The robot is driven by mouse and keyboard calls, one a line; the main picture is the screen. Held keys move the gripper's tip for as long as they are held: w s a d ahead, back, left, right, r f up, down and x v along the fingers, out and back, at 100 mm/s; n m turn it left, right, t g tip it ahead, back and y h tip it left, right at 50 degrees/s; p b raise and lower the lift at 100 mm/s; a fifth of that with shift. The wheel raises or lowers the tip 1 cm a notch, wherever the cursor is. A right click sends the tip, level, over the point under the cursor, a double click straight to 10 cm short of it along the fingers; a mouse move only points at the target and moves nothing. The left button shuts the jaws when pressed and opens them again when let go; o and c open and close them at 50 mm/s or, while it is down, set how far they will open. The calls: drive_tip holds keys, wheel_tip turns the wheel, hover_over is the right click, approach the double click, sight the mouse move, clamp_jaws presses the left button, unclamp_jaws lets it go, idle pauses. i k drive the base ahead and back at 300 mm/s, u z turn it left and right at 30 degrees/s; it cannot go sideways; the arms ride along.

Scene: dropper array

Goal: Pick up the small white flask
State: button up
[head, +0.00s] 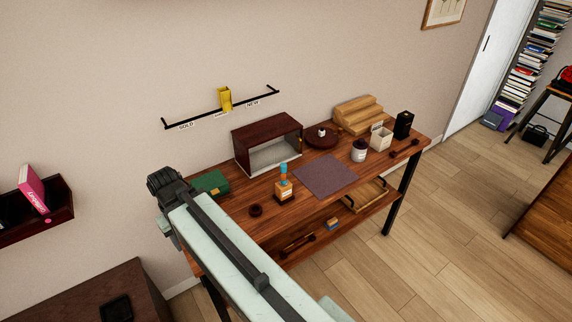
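A small white item with a dark top (322,132), which looks like the small white flask, stands on a round dark turntable (314,143) at the back of the wooden workbench. It is too small to make out its exact shape. A larger white jar with a dark lid (359,150) stands to its right, nearer the bench front. The dark end of my arm, where my gripper (168,188) seems to be, is at the bench's left end, far from the flask. Its fingers cannot be made out, and I see nothing held.
A dark open-fronted box (266,143) stands left of the turntable, and wooden steps (358,115) behind right. A white container (381,138) and black box (403,125) are at the right. A bottle with a blue top (284,187) stands in front. The purple mat (326,176) is clear.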

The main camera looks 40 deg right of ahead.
sight(321, 132)
drive_tip(key=u, duration=1.85)
drive_tip(key=k, duration=1.15)
drive_tip(key=z, duration=1.45)
drive_tip(key=i, duration=0.5)
drive_tip(key=u, duration=0.1)
